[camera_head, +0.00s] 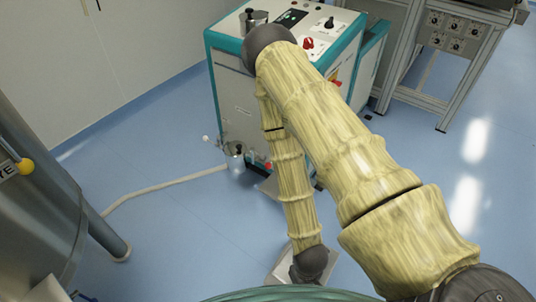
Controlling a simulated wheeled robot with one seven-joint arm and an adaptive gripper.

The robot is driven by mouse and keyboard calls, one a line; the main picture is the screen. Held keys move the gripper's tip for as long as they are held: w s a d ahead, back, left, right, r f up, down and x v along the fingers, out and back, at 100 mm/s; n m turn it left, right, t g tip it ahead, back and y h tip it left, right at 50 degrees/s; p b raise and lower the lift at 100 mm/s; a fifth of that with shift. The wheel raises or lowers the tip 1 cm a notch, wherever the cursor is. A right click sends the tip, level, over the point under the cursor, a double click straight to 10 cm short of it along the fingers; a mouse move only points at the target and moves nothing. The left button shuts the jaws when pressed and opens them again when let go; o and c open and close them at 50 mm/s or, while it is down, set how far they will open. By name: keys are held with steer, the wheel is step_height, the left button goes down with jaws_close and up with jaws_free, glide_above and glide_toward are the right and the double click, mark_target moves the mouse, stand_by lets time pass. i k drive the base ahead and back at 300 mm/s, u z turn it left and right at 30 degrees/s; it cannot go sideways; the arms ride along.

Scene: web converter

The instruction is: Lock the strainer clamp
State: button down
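A small metal cylindrical fitting (235,158), which may be the strainer, stands low at the left front corner of the white and teal machine. A clamp on it is too small to make out. A small pale knob (206,138) is to its upper left, and a small red spot (268,165) to its right. My arm rises from the lower right, bends at the top before the machine, and comes down to a dark wrist. My gripper (296,274) is at the bottom centre, well below and right of the fitting, apart from it. Its fingers cannot be made out.
The machine (228,90) has a top panel with a red knob (308,43). A pale hose (160,187) runs along the blue floor to the left. A large metal vessel (30,220) fills the left edge. A metal frame (450,60) stands at the upper right. The right floor is clear.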

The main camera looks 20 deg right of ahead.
mark_target(262, 157)
steer(key=k, duration=0.95)
steer(key=u, duration=0.8)
steer(key=i, duration=1.6)
steer(key=z, duration=1.15)
steer(key=i, duration=0.5)
steer(key=u, duration=0.5)
